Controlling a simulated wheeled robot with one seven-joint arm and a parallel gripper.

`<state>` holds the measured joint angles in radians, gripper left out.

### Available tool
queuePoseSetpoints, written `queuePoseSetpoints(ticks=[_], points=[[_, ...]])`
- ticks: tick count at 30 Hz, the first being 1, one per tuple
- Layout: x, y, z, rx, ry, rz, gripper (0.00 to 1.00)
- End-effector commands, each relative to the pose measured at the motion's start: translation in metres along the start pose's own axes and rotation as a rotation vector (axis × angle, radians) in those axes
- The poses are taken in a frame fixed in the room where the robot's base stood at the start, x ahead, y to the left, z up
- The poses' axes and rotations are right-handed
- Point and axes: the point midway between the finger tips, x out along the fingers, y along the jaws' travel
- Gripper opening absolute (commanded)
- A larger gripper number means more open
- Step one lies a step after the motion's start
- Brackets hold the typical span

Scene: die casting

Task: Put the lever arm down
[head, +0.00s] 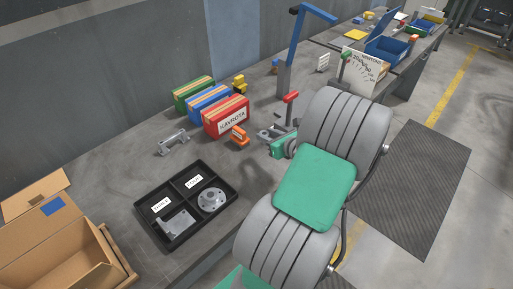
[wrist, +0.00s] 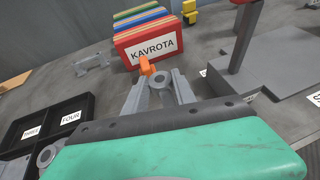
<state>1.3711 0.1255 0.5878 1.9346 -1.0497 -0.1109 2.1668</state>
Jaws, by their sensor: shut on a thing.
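My gripper (head: 278,138) is over the workbench, right of the red box. In the wrist view its two grey fingers (wrist: 160,92) are shut on a grey metal part with a round, ringed end, which I take to be the lever arm (wrist: 160,81). In the head view the lever arm (head: 266,134) shows only in part, and my gripper hides the rest. I cannot tell whether it touches the bench top.
A black tray (head: 168,187) holds a square plate and a round flange. A grey bracket (head: 173,142), an orange object (head: 239,136) and the red KAVROTA box (head: 228,117) are nearby. A red-knobbed post (head: 291,98) stands close behind my gripper. An open carton (head: 45,240) is front left.

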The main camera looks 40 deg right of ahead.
Motion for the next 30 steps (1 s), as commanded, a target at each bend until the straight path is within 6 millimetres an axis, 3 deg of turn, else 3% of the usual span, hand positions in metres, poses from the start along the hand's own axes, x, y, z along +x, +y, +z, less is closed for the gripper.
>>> queuePoseSetpoints(ticks=[3,11,16,26,27,30], points=[[0.032,0.006,-0.018,0.002,0.001,0.006,0.00],[0.068,0.011,-0.037,0.000,0.000,0.002,0.00],[0.077,0.009,-0.062,0.003,-0.001,-0.001,0.00],[0.079,0.009,-0.066,0.000,-0.001,-0.001,0.00],[0.079,0.009,-0.067,0.001,0.000,-0.001,0.33],[0.079,0.010,-0.067,0.001,0.000,0.000,0.41]])
